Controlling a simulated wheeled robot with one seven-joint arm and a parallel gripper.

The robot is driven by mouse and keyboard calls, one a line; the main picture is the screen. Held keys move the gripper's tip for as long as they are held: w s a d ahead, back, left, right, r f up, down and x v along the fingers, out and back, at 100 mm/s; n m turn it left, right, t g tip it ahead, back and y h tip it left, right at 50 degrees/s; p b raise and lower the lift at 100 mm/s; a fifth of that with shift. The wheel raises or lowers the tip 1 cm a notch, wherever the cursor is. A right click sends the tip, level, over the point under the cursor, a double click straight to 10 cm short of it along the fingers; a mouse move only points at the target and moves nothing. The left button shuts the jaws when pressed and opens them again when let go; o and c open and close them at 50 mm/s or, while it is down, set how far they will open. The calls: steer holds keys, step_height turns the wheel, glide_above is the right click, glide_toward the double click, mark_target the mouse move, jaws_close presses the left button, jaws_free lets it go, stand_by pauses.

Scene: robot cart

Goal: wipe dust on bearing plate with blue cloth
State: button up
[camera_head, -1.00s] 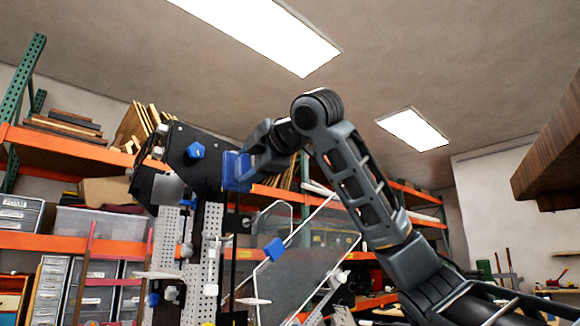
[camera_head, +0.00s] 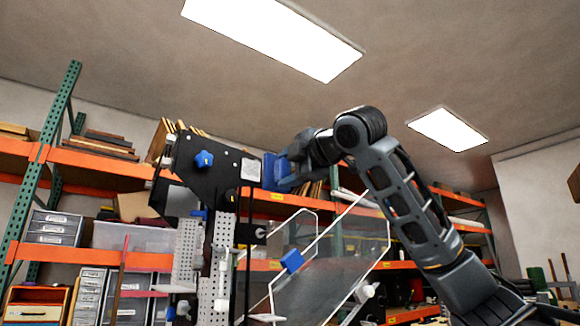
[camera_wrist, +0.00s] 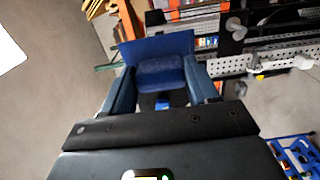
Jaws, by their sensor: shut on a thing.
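My gripper (camera_head: 280,170) is shut on a blue cloth (camera_head: 269,171), which is just right of the upper black plate. In the wrist view the cloth (camera_wrist: 157,50) spans between the two fingers of my gripper (camera_wrist: 160,80). The black plate (camera_head: 222,166), which looks like the bearing plate, stands upright and carries a blue knob (camera_head: 204,158). A pale speckled patch (camera_head: 250,169), looking like dust, shows near its right edge beside the cloth. I cannot tell whether the cloth touches the plate.
Perforated metal uprights (camera_head: 225,260) stand below the plate. A clear panel (camera_head: 335,275) with a blue knob (camera_head: 292,261) is below my arm. Orange-beamed shelves (camera_head: 95,163) with boxes and boards fill the back. Open air lies above the plate.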

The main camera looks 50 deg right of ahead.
steer(key=p+x, duration=0.3)
steer(key=x, duration=0.3)
step_height(320, 180, up, 7)
steer(key=p, duration=0.5)
steer(key=shift+w+p, duration=0.25)
steer(key=shift+p, duration=0.05)
steer(key=shift+f, duration=0.1)
step_height(320, 180, down, 3)
steer(key=shift+f+b, duration=0.2)
steer(key=shift+b, duration=0.9)
steer(key=shift+w+d+p, duration=0.15)
steer(key=shift+w+p, duration=0.3)
steer(key=shift+w, duration=0.1)
stand_by(1.6)
